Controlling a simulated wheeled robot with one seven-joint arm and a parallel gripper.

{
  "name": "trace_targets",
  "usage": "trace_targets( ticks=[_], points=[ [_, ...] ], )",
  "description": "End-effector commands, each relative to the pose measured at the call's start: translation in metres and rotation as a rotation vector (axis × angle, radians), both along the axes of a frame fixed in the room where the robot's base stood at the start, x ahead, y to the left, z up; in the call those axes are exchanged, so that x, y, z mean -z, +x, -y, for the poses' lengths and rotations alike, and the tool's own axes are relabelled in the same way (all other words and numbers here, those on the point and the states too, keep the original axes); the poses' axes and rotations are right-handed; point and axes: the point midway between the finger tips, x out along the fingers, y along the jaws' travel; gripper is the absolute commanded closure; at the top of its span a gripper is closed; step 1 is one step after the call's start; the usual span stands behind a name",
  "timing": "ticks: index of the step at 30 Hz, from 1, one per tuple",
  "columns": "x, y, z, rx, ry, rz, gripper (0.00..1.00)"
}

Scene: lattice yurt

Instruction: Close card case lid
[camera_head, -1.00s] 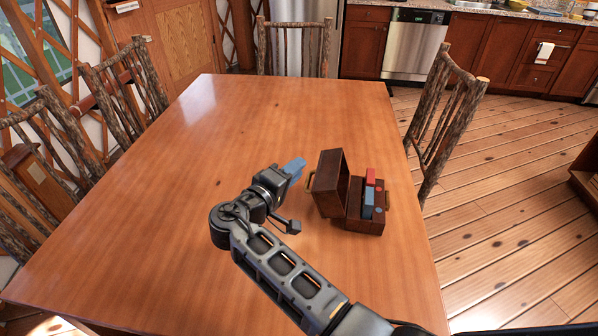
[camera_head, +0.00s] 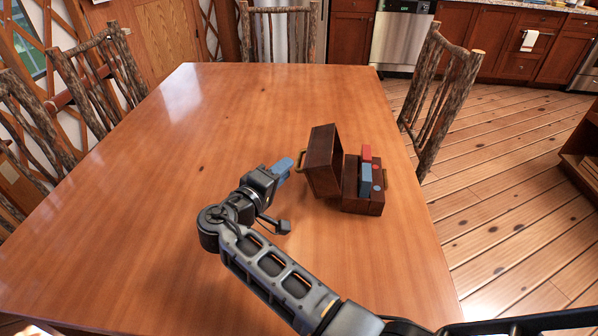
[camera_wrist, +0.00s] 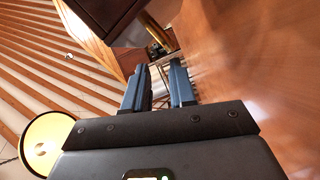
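The dark brown card case stands open on the table. Its base (camera_head: 362,206) holds red (camera_head: 366,152) and blue (camera_head: 365,176) contents. Its lid (camera_head: 322,162) stands raised on the left side of the base, with a brass handle (camera_head: 304,161) on its outer left side. My gripper (camera_head: 285,168) is just left of the lid, blue fingers pointing toward it, apart from it in the head view. In the wrist view the fingers (camera_wrist: 158,85) are parted with nothing between them. The lid's corner (camera_wrist: 105,14) and brass handle (camera_wrist: 159,33) show just beyond the fingertips.
The wooden table (camera_head: 150,190) is otherwise clear, with wide free room left of and behind the case. Its right edge runs close beside the case. Log-backed chairs stand around it, one (camera_head: 440,95) at the right.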

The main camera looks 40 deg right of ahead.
Motion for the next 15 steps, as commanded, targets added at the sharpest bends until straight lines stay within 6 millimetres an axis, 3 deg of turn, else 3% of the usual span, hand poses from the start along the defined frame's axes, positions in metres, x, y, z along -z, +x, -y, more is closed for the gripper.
trace_targets(
  ticks=[1, 8, 15],
  points=[
    [0.012, 0.0, 0.0, 0.0, 0.0, 0.0, 0.75],
    [0.017, 0.001, 0.004, 0.001, -0.001, 0.0, 0.75],
    [0.018, 0.011, 0.034, 0.004, 0.0, 0.001, 0.75]
  ],
)
